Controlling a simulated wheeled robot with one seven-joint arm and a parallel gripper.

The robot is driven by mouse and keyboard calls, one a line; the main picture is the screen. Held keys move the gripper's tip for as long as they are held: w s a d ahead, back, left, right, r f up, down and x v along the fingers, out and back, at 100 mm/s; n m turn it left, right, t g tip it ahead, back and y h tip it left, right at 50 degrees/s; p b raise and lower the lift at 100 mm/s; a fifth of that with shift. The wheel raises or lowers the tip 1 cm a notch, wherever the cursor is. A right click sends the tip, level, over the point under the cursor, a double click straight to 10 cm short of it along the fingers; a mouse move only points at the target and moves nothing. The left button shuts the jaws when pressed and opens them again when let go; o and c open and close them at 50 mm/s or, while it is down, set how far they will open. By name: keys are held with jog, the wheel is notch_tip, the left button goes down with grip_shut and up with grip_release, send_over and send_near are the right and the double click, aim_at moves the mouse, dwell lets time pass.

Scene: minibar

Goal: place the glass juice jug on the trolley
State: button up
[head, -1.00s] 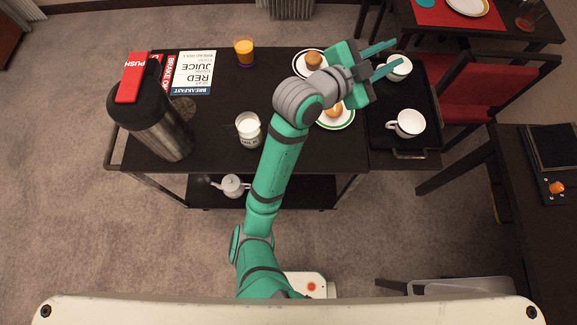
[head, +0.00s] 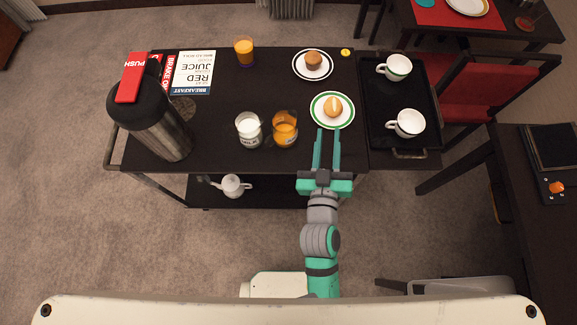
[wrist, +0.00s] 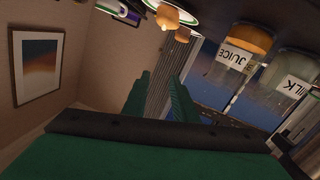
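The glass juice jug (head: 285,131), filled with orange juice, stands upright on the dark trolley (head: 215,125), close beside the milk jug (head: 249,130). In the wrist view the juice jug (wrist: 239,58) shows its "JUICE" label, with the milk jug (wrist: 292,88) to its right. My gripper (head: 328,131) is open and empty, its two fingers parallel with a gap between them. It is right of the juice jug and apart from it, at the trolley's front edge. The fingers also show in the wrist view (wrist: 160,85).
A plate with a bun (head: 333,124) lies just beyond my fingertips; a muffin plate (head: 313,78) is behind it. A black flask (head: 150,115), menu sign (head: 193,73) and juice glass (head: 245,55) stand left and behind. A tray (head: 378,140) with two cups is at the right.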

jog(key=s+a+f, duration=0.1)
jog(key=s+a, duration=0.2)
jog(key=s, duration=0.4)
jog(key=s+a+f+g+y, duration=0.1)
jog(key=s+a+f, duration=0.1)
jog(key=s, duration=0.6)
jog(key=s+a+f+m+y, duration=0.1)
jog(key=s+a+f, duration=0.1)
jog(key=s+a, duration=0.3)
jog(key=shift+s+g, duration=0.3)
jog(key=shift+s, duration=0.95)
jog(key=shift+s+a, duration=0.1)
jog(key=shift+a, duration=0.05)
